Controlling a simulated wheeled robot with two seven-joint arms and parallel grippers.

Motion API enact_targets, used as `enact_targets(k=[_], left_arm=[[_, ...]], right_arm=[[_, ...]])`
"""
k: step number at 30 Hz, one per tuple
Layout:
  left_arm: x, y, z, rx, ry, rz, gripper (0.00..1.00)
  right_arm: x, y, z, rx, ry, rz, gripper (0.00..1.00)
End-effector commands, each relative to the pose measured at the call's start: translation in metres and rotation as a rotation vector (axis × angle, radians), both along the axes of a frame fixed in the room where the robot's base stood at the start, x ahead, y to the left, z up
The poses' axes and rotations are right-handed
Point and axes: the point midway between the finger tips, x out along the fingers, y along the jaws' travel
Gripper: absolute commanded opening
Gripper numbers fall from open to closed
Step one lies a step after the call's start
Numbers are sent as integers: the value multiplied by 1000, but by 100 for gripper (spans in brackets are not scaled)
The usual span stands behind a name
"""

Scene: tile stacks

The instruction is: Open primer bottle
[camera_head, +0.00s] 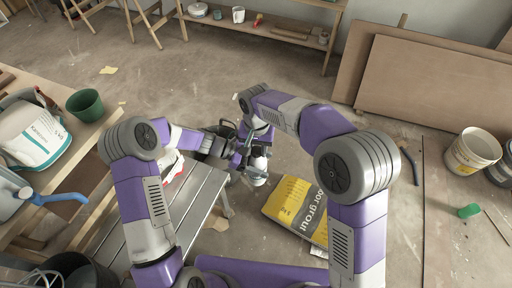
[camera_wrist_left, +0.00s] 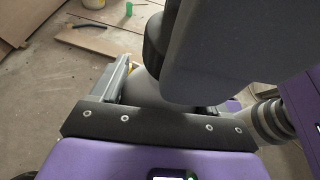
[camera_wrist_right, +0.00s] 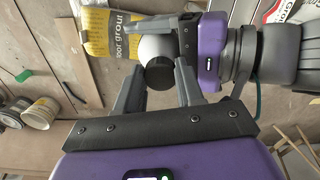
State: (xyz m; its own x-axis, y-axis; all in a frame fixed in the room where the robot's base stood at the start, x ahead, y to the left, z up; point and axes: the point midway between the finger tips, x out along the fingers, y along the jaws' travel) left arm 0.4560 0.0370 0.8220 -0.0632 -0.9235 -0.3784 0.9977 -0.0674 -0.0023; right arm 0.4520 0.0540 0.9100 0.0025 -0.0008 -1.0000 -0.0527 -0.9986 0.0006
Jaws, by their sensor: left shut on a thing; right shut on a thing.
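The primer bottle (camera_wrist_right: 157,46), a white round-bodied bottle with a black cap (camera_wrist_right: 160,78), is between my two grippers in the right wrist view. Its pale body also shows low between them in the head view (camera_head: 256,179). My left gripper (camera_wrist_right: 160,42) comes in from the right there and is shut on the bottle's body. My right gripper (camera_wrist_right: 160,88) has its fingers on either side of the cap and is shut on it. In the left wrist view the bottle's grey-white body (camera_wrist_left: 148,88) is partly hidden by my right gripper.
A yellow and grey grout bag (camera_head: 298,208) lies on the floor right of the grippers. A grey bench (camera_head: 185,205) stands at left. A workbench with a green pot (camera_head: 86,104) is further left. Buckets (camera_head: 473,150) and boards stand at right.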

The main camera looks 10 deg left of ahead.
Motion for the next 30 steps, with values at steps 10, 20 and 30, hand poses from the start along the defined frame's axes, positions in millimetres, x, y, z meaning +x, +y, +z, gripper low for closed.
enact_targets(k=[10, 20, 30], left_arm=[[5, 4, 1, 4, -3, 16, 0], [3, 3, 1, 3, -3, 12, 0], [2, 2, 1, 1, -4, 6, 0]], right_arm=[[0, -5, -1, -5, 18, 738, 0], [5, -5, -1, -6, 18, 1436, 0], [9, -3, 0, -8, 16, 2098, 0]])
